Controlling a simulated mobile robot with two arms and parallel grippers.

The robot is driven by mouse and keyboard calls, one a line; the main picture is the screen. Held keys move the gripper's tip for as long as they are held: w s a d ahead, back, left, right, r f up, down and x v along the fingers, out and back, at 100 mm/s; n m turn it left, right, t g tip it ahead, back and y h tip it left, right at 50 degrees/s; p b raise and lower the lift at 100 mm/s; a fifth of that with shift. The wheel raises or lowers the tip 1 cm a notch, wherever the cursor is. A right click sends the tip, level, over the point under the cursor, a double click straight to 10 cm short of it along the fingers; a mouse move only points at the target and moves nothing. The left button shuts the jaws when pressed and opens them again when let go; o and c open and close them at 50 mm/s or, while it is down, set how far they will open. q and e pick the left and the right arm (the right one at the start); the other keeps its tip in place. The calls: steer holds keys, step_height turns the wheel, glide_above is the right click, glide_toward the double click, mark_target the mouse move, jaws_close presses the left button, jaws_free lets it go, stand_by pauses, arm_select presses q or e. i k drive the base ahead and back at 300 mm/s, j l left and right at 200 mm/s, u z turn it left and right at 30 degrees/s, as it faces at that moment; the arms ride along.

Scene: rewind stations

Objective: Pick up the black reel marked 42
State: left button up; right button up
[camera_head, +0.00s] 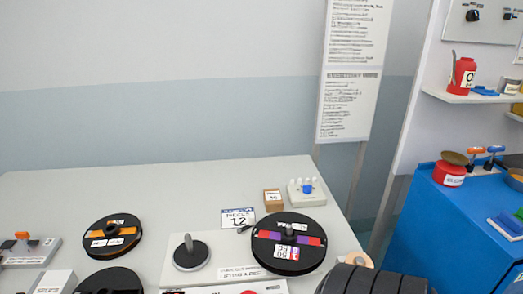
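No number 42 can be read on any reel. A black reel (110,237) with an orange and white label lies flat on the left part of the table. Another black reel (288,258) with purple and red bands and small white and red tags sits around a spindle at the right; its tags are too small to read surely. A third black reel (108,283) is cut off by the bottom edge, and no marking shows on it.
An empty spindle plate (190,253) stands between the reels. A card reading 12 (238,219), a small brown box (272,200) and a white button box (307,192) are behind. A dark rounded shape (372,281) covers the front right. A blue cabinet (430,235) stands right.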

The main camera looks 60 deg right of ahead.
mark_target(300, 254)
steer(key=l+z, duration=0.1)
steer(key=z, duration=0.35)
steer(key=k+l+z, duration=0.1)
steer(key=z, duration=0.3)
steer(key=l+z, duration=0.2)
steer(key=z, duration=0.25)
steer(key=l+z, duration=0.15)
steer(key=z, duration=0.3)
steer(key=k, duration=0.05)
